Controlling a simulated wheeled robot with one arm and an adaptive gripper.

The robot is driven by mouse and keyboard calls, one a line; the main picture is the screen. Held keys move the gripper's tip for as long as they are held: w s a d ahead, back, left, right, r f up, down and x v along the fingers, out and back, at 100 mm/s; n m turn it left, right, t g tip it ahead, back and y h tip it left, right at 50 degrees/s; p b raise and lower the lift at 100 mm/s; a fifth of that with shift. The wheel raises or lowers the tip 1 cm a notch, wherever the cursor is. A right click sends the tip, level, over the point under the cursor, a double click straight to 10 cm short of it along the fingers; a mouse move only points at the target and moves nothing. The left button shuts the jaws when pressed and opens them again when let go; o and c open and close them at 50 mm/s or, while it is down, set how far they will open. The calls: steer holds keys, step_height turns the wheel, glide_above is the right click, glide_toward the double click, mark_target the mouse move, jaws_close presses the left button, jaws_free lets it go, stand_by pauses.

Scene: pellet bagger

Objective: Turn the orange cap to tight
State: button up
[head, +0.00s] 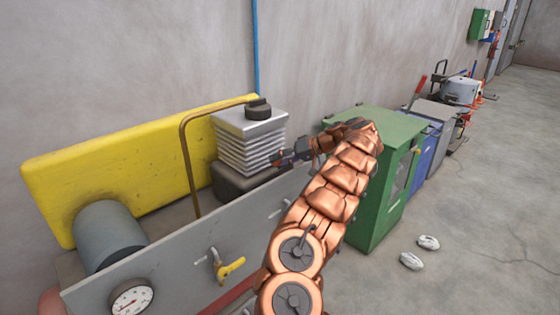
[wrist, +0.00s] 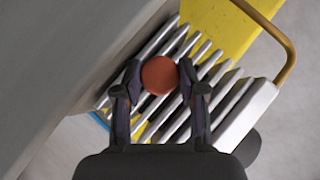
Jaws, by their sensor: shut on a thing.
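The orange cap (wrist: 159,75) shows in the wrist view as a round, reddish-orange disc between my fingertips. My gripper (wrist: 160,88) is shut on it, with one dark finger on each side. In the head view my gripper (head: 283,161) is beside the finned silver block (head: 250,150), at its right. The cap cannot be made out in the head view. Its thread and any tight mark are not visible. The silver fins (wrist: 215,85) lie behind the cap in the wrist view.
A grey panel (head: 190,255) with a yellow-handled valve (head: 230,268) and a gauge (head: 131,300) stands in front. A bent brown pipe (head: 184,160) rises by the yellow slab (head: 110,165). A green cabinet (head: 372,205) stands right. The floor at right is mostly clear.

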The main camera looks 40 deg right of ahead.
steer(key=o, duration=1.1)
steer(key=shift+v, duration=5.9)
